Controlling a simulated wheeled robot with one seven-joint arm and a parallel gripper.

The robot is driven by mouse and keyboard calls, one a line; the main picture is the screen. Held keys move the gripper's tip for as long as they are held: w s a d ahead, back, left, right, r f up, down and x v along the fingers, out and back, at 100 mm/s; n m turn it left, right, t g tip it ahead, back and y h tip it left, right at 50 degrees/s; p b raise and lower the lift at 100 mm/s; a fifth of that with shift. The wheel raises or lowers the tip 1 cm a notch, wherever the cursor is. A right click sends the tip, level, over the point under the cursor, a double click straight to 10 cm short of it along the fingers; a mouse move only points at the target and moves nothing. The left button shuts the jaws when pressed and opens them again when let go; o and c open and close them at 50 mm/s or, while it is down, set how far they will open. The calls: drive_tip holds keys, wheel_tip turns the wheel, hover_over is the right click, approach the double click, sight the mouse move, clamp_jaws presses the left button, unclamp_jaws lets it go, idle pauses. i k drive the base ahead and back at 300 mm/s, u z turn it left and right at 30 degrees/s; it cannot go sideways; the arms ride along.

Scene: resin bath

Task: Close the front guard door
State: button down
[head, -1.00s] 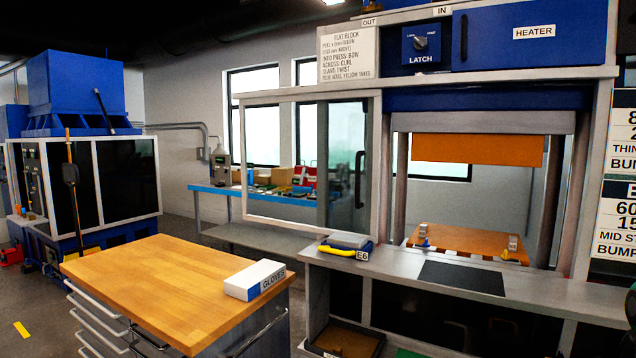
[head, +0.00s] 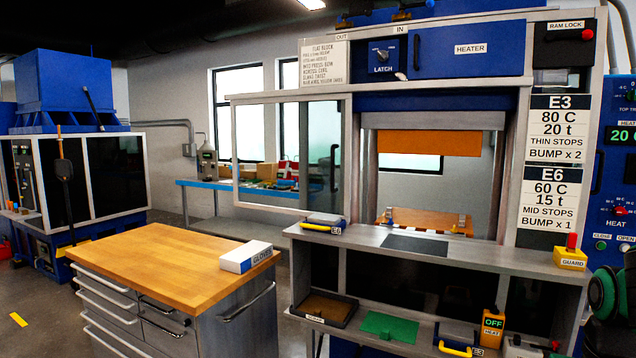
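The front guard door (head: 275,151) is a framed clear panel, slid to the left of the press opening. Its dark upright handle (head: 335,167) is near its right edge. The press opening to its right is uncovered. Inside it I see an orange upper block (head: 428,143) and an orange-brown lower plate (head: 425,217) with small metal stops and a striped front edge. I cannot make out my gripper in this view, so its place relative to the door handle is not shown.
A grey ledge (head: 470,249) runs below the opening, with a yellow-handled E6 item (head: 325,222) at its left and a yellow GUARD box (head: 571,257) at its right. A wood-topped drawer cart (head: 170,262) stands at front left. Floor shows between cart and press.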

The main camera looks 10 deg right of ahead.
sight(348, 97)
drive_tip(key=u, duration=0.45)
drive_tip(key=i, duration=0.65)
drive_tip(key=u, duration=0.9)
drive_tip(key=i, duration=1.15)
drive_tip(key=z, duration=0.55)
drive_tip(key=i, duration=1)
drive_tip(key=z, duration=0.65)
